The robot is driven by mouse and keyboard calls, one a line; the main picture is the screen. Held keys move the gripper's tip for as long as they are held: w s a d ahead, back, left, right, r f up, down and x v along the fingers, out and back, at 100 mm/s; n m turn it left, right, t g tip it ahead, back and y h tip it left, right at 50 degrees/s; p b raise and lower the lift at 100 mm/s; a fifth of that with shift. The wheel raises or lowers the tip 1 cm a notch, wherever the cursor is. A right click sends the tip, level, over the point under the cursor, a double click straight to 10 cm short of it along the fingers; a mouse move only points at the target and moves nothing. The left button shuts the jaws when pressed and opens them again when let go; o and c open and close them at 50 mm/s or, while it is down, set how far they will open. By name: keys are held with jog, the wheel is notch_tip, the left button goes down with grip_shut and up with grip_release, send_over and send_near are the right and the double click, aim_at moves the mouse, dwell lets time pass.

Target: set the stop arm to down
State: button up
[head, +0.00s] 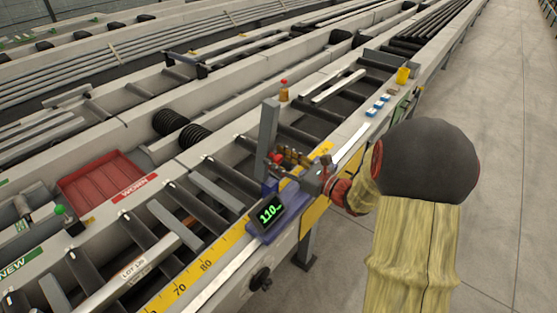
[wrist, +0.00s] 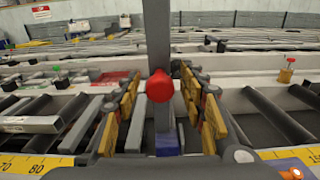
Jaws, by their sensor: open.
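The stop arm (head: 268,135) is a flat grey bar standing upright from a blue mount by the yellow ruler. It shows in the wrist view (wrist: 158,40) as a tall bar in the middle. Its red knob (head: 275,158) faces me and shows in the wrist view (wrist: 160,86) between the fingers. My gripper (head: 287,155) is open, its yellow-padded fingers (wrist: 162,98) on either side of the knob and bar. I cannot tell whether either finger touches them.
A blue display reading 110 (head: 270,214) stands just in front of the stop arm. Dark rollers (head: 238,179) and a yellow ruler (head: 215,258) run along the table. A red tray (head: 105,185) lies left. The floor at right is clear.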

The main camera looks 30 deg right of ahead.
jog(key=shift+c, duration=0.4)
grip_shut()
dwell(0.4)
